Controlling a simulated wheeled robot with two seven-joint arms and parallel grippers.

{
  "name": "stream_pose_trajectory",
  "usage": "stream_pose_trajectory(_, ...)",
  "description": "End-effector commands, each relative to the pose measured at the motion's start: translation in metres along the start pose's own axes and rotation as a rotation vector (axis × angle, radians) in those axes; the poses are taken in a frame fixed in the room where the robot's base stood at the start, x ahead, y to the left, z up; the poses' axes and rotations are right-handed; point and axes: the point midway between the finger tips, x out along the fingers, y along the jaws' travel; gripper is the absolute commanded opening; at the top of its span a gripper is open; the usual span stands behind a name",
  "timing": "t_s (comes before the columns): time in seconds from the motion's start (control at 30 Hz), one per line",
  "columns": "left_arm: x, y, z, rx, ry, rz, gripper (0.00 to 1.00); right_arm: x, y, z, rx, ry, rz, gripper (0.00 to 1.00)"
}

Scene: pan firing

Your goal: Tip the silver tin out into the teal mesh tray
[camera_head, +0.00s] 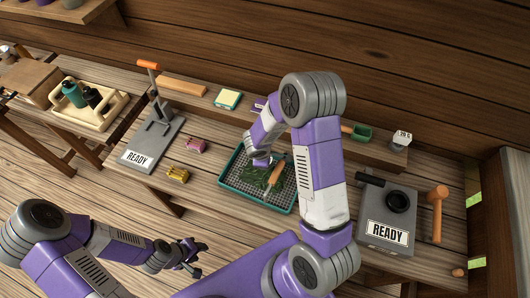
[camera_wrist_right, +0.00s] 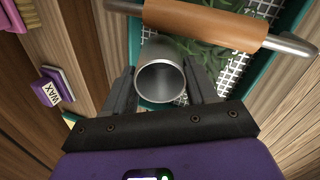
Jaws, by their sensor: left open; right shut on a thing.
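The silver tin (camera_wrist_right: 161,78) is held between the two fingers of my right gripper (camera_wrist_right: 162,88), over the tray's edge in the right wrist view. Its round mouth faces that camera, and the inside looks bare and grey. The teal mesh tray (camera_head: 234,179) lies on the bench below my right gripper (camera_head: 260,160); dark green leafy pieces (camera_head: 257,181) lie on its mesh. The tin is hard to make out in the head view. My left gripper (camera_head: 190,258) is open and empty, low at the left, away from the tray.
A wooden-handled metal tool (camera_head: 276,175) lies across the tray, close to the tin in the wrist view. A grey READY device (camera_head: 387,235) stands right, a lever press (camera_head: 151,145) left. Pink (camera_head: 195,145) and yellow (camera_head: 178,174) small items lie between press and tray.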

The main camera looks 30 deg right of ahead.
Motion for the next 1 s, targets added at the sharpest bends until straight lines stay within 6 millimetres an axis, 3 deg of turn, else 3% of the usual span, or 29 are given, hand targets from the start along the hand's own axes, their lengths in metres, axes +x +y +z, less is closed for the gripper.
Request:
stream_pose_trajectory(0.03, -0.013, 0.005, 0.001, 0.000, 0.000, 0.000, 0.43, -0.005, 0.002, 0.002, 0.001, 0.002, -0.016, 0.02)
stream_pose_trajectory(0.3, -0.048, 0.018, 0.002, 0.000, 0.000, 0.000, 0.43, -0.005, 0.002, 0.002, 0.001, 0.027, -0.102, 0.02)
stream_pose_trajectory(0.53, -0.067, 0.025, 0.003, 0.000, 0.000, 0.000, 0.43, -0.002, 0.002, 0.002, 0.009, 0.060, -0.205, 0.02)
stream_pose_trajectory(0.73, -0.053, 0.020, 0.003, 0.000, -0.001, 0.000, 0.43, 0.005, 0.001, 0.002, 0.013, 0.090, -0.298, 0.02)
stream_pose_trajectory(1.0, -0.062, 0.023, 0.003, 0.000, 0.000, 0.000, 0.43, -0.033, 0.012, 0.003, 0.002, 0.092, -0.298, 0.02)
